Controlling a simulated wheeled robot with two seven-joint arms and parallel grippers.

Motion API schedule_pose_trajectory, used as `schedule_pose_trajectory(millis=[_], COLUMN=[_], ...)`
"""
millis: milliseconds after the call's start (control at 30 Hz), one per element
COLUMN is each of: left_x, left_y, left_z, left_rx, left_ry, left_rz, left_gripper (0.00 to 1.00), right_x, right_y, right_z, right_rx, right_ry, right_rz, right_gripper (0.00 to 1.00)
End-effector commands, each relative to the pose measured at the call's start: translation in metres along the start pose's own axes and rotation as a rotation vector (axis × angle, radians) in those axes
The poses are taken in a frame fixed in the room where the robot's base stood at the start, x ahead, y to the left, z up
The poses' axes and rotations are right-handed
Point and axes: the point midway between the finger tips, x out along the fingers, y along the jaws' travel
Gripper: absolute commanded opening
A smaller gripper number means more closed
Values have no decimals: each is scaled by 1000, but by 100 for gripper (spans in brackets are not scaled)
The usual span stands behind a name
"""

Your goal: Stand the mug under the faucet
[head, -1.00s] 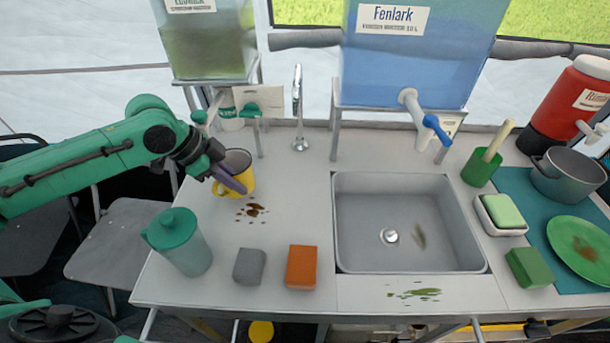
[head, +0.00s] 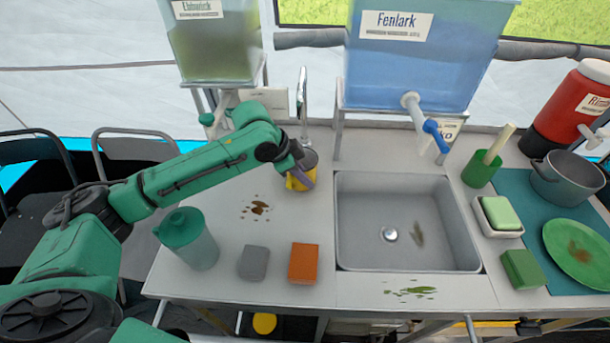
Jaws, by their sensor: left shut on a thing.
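The yellow mug (head: 298,184) with a dark inside is at the back of the counter, left of the sink. The mug looks upright. I cannot tell whether its base touches the counter. My right gripper is not in view.
The sink (head: 408,215) is to the right. A blue water tank (head: 420,60) with a tap stands behind it. A green-lidded jug (head: 188,240), grey sponge (head: 254,262) and orange sponge (head: 304,262) sit in front. A brown spill (head: 258,208) marks the clear counter between.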

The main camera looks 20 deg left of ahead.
Motion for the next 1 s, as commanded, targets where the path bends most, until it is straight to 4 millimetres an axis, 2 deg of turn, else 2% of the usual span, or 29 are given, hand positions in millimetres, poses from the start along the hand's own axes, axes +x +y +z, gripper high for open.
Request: schedule_pose_trajectory(millis=[33,100,133,433,533,667,900,1000], left_x=[0,0,0,-1,-9,-36,-100,-114], left_y=[0,0,0,0,-1,-1,-1,-1], left_z=[0,0,0,0,0,0,0,0], left_rx=[0,-1,-1,0,-2,1,-1,-1], left_ry=[0,-1,-1,0,1,1,1,1], left_rz=[0,1,1,1,-1,-5,-3,-1], left_gripper=[0,33,44,44,44,44,44,44], right_x=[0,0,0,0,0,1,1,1], right_y=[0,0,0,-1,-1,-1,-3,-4], right_z=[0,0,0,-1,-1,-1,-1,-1], right_rx=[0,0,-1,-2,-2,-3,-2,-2], right_ry=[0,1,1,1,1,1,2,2], right_rz=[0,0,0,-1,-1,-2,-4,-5], right_gripper=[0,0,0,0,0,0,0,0])
